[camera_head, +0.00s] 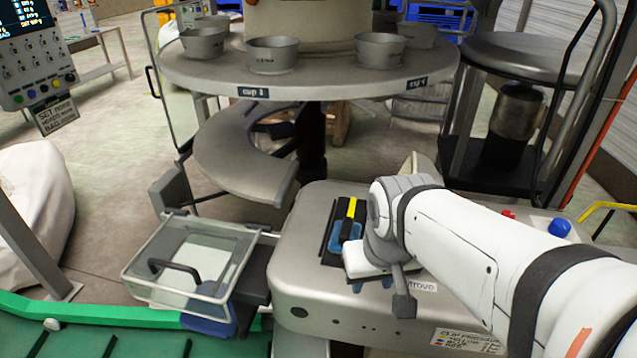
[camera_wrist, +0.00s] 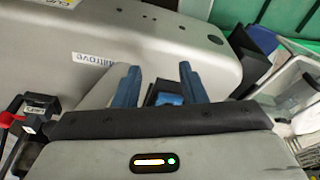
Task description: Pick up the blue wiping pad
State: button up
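The blue wiping pad, as far as I can tell, is the small blue piece (camera_wrist: 168,98) that shows low between my fingers in the wrist view, by a dark holder. In the head view a blue piece (camera_head: 336,241) shows beside the black and yellow holder (camera_head: 347,222) on the grey machine top, partly hidden by my wrist. My gripper (camera_head: 372,284) hangs over this machine top, its blue fingers pointing down. In the wrist view my gripper (camera_wrist: 159,70) is open, with its two fingers apart and nothing clamped between them. Whether a finger touches the pad cannot be told.
A clear-sided tray (camera_head: 190,262) stands left of the machine (camera_head: 325,300). A round table (camera_head: 310,78) with several cups is behind. Red and blue knobs (camera_head: 560,228) sit at the right. A green-edged belt (camera_head: 85,312) runs at lower left.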

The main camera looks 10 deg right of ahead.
aim_at(346, 225)
jog(key=shift+o, duration=0.7)
jog(key=shift+w+r, duration=0.1)
jog(key=shift+w, duration=0.1)
jog(key=o, duration=0.8)
jog(key=w, duration=0.3)
jog(key=w+r+m+p, duration=0.1)
jog(key=w, duration=0.2)
jog(key=w+r+m+g+p, duration=0.1)
jog(key=w, duration=0.2)
jog(key=shift+w+d+r, duration=0.1)
jog(key=shift+w+d, duration=0.25)
jog(key=shift+c, duration=0.2)
jog(key=shift+o, duration=0.5)
jog(key=w, duration=0.3)
jog(key=w+f+m+g+p, duration=0.1)
jog(key=w, duration=0.2)
jog(key=w+f+m, duration=0.1)
jog(key=w, duration=0.2)
jog(key=shift+w+a+g+p, duration=0.1)
jog(key=shift+w+g+p, duration=0.2)
jog(key=shift+w+p, duration=0.05)
jog(key=shift+w+f+m, duration=0.2)
jog(key=shift+f+m, duration=0.05)
jog(key=shift+m, duration=0.05)
jog(key=shift+s+a+f+p, duration=0.1)
jog(key=shift+f+p, duration=0.15)
jog(key=shift+f, duration=1.65)
jog(key=shift+s+f+p, duration=0.1)
jog(key=shift+f+p, duration=0.15)
jog(key=shift+f, duration=1.6)
